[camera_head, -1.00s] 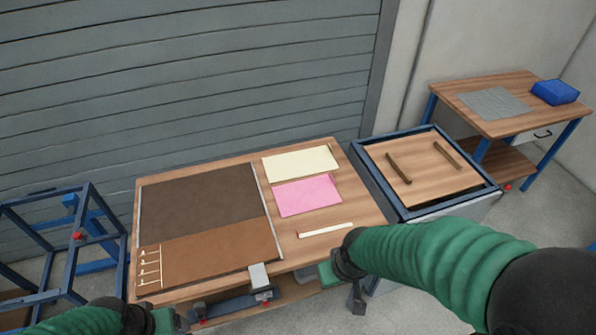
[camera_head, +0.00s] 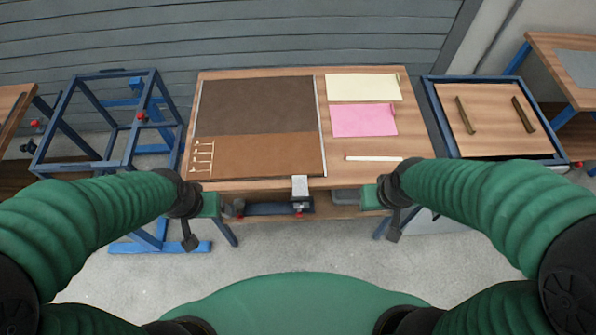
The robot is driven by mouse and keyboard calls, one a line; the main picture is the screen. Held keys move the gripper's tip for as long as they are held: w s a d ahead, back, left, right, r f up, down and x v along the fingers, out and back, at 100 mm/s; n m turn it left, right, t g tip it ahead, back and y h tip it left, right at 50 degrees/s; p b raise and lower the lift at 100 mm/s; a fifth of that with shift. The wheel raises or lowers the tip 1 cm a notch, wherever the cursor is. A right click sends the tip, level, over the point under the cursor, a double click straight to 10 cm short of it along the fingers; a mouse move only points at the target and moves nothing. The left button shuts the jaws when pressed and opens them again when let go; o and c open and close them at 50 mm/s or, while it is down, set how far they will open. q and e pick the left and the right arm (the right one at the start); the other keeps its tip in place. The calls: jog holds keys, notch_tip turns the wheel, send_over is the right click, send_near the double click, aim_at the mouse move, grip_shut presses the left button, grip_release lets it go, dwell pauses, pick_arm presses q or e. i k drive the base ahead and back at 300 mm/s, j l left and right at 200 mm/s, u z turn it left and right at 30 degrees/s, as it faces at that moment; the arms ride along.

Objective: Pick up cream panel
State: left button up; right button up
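The cream panel (camera_head: 363,87) lies flat at the back right of the wooden worktable (camera_head: 262,186), just behind a pink panel (camera_head: 363,120). My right gripper (camera_head: 381,197) is at the table's front edge, well in front of the cream panel and apart from it. My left gripper (camera_head: 212,206) is near the front left corner of the table, far from the panel. Nothing shows in either gripper. The fingers are too small and partly hidden to tell whether they are open or shut.
A brown mat (camera_head: 258,107) covers the table's left part. A pale strip (camera_head: 373,158) lies before the pink panel. A metal clamp (camera_head: 299,187) sits at the front edge. A blue-framed tray table (camera_head: 492,117) stands right, and a blue frame (camera_head: 112,125) stands left.

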aim_at(341, 87)
jog(key=i+l+z, duration=0.1)
jog(key=z, duration=0.35)
jog(key=i+l+z, duration=0.1)
jog(key=z, duration=0.3)
jog(key=i+l+z, duration=0.15)
jog(key=z, duration=0.3)
jog(key=i+z, duration=0.15)
jog(key=z, duration=0.25)
jog(key=i, duration=0.8)
